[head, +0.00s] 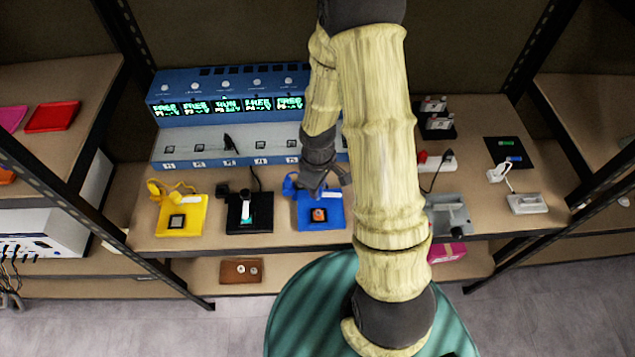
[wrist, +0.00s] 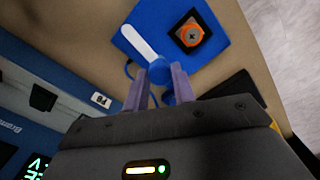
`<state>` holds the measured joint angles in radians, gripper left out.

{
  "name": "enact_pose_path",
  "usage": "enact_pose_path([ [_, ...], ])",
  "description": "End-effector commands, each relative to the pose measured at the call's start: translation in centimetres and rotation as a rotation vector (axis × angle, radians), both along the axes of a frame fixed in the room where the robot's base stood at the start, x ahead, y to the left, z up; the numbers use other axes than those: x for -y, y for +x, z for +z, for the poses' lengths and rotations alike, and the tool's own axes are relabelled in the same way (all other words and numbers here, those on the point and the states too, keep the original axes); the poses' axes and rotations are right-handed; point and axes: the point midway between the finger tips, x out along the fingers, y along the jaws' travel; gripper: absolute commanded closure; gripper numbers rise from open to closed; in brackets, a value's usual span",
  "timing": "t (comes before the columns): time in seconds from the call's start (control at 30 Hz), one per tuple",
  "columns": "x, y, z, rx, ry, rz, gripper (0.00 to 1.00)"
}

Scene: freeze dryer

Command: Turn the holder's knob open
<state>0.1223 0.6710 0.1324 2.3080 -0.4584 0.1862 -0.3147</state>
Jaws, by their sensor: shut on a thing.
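The blue holder (head: 333,221) stands near the front edge of the bench in the head view. Its flat base (wrist: 216,46) shows in the wrist view, with an orange square piece (wrist: 190,34) in a dark socket. A white bar (wrist: 138,43) runs beside the socket to the round blue knob (wrist: 158,73). My gripper (wrist: 159,80) has its two purple-grey fingers on either side of the blue knob and is shut on it. In the head view my gripper (head: 322,184) is over the holder's back part and hides some of it.
A black holder (head: 248,214) and a yellow holder (head: 181,217) stand to the left. The blue instrument (head: 225,143) with lit displays is behind. A grey device (head: 447,215) is to the right, partly hidden by my arm.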

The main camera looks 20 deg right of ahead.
Motion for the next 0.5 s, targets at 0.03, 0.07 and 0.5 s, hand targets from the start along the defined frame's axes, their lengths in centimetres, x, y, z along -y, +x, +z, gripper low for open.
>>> enact_pose_path([
  [0.03, 0.03, 0.08, 0.16, 0.002, 0.001, 0.027, 0.97],
  [0.07, 0.03, 0.08, 0.15, 0.003, 0.000, 0.041, 0.97],
  [0.5, 0.05, 0.10, 0.04, 0.002, -0.001, 0.129, 0.97],
])
